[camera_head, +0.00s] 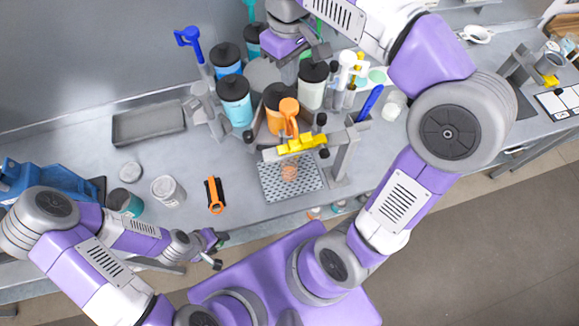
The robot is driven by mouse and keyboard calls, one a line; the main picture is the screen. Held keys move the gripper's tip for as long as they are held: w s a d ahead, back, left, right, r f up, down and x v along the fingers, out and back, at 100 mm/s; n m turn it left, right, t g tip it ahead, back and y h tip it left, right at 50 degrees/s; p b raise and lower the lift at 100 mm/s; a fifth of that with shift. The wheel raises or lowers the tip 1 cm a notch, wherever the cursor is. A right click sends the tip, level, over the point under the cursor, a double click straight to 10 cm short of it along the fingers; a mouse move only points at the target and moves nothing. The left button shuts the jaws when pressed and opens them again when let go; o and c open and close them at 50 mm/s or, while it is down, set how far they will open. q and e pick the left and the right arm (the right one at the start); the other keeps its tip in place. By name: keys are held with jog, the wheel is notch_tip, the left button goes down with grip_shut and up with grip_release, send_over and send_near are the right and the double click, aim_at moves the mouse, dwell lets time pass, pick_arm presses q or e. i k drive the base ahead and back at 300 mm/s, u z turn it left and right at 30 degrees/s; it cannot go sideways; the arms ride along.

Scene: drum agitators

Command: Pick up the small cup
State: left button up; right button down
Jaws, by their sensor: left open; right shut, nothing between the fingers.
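I cannot tell for certain which item is the small cup. A small white cup (391,108) stands on the bench to the right of the blue-handled tool. A white cup-like dish (478,34) stands further off at the upper right. A small brownish round item (289,172) lies on the perforated grey tray (296,188). My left gripper (219,250) is open and empty in front of the bench's near edge, apart from all of these. My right gripper (318,47) is shut and empty above the back of the bench, near the bottles.
Several dark-lidded bottles, such as a blue one (235,103), crowd the middle of the bench with a stand holding a yellow clamp (302,143). An orange-and-black tool (214,195), a white jar (168,190) and an empty grey tray (148,122) lie leftward.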

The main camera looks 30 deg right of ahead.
aim_at(288, 168)
jog(key=k, duration=1)
